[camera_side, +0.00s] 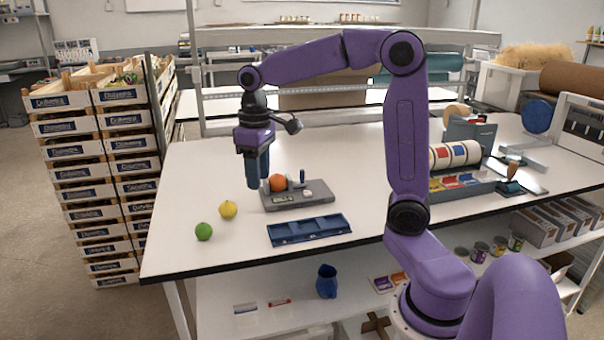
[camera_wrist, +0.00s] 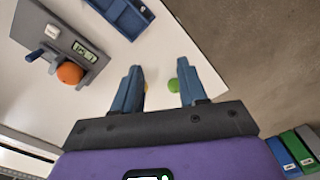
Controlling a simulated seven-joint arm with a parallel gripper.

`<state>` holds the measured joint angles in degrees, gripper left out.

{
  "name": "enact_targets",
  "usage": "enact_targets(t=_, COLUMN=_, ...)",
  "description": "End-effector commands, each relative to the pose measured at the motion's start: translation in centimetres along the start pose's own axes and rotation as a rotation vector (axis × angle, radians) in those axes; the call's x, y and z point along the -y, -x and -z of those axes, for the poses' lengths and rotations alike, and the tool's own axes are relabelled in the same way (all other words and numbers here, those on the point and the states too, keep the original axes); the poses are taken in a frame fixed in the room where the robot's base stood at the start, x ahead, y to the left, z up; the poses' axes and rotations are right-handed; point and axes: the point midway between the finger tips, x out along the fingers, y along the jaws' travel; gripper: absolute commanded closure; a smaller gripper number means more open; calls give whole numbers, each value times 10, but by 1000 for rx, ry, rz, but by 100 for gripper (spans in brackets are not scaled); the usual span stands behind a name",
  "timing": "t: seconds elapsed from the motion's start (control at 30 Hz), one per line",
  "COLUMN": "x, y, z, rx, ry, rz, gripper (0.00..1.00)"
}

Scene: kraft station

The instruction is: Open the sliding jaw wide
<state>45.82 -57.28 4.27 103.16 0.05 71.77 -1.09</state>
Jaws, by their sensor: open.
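A grey measuring device with a sliding jaw (camera_side: 302,197) lies on the white table, with an orange fruit (camera_side: 277,183) at its left part and a small display on its front. In the wrist view the device (camera_wrist: 62,42) is at the upper left, with the orange (camera_wrist: 69,73) against its dark jaw parts; I cannot tell how tightly. My gripper (camera_side: 258,180) points down just left of the orange in the side view, above the table. In the wrist view its two blue fingers (camera_wrist: 160,80) are apart with nothing held between them.
A blue sectioned tray (camera_side: 309,229) lies in front of the device. A yellow fruit (camera_side: 228,210) and a green fruit (camera_side: 204,231) sit at the left. Stacked crates (camera_side: 110,160) stand beyond the table's left edge. A stand with colored rolls (camera_side: 455,157) is at the right.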

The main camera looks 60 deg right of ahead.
Motion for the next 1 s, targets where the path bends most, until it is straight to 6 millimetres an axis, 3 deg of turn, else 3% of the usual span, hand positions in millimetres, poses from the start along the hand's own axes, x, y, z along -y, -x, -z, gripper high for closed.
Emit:
enact_targets(t=0.1, x=-48, y=9, z=17, rx=3, ry=-144, rz=-2, gripper=58)
enact_targets(t=0.27, x=-115, y=21, z=26, rx=5, ry=-325, rz=-4, gripper=58)
enact_targets(t=0.4, x=-175, y=30, z=20, rx=9, ry=-482, rz=-5, gripper=58)
enact_targets(t=0.6, x=-243, y=40, z=-1, rx=11, ry=-661, rz=-6, gripper=58)
enact_targets(t=0.77, x=-269, y=43, z=-14, rx=12, ry=-730, rz=-6, gripper=58)
enact_targets(t=1.0, x=-274, y=32, z=-18, rx=16, ry=-744, rz=-4, gripper=58)
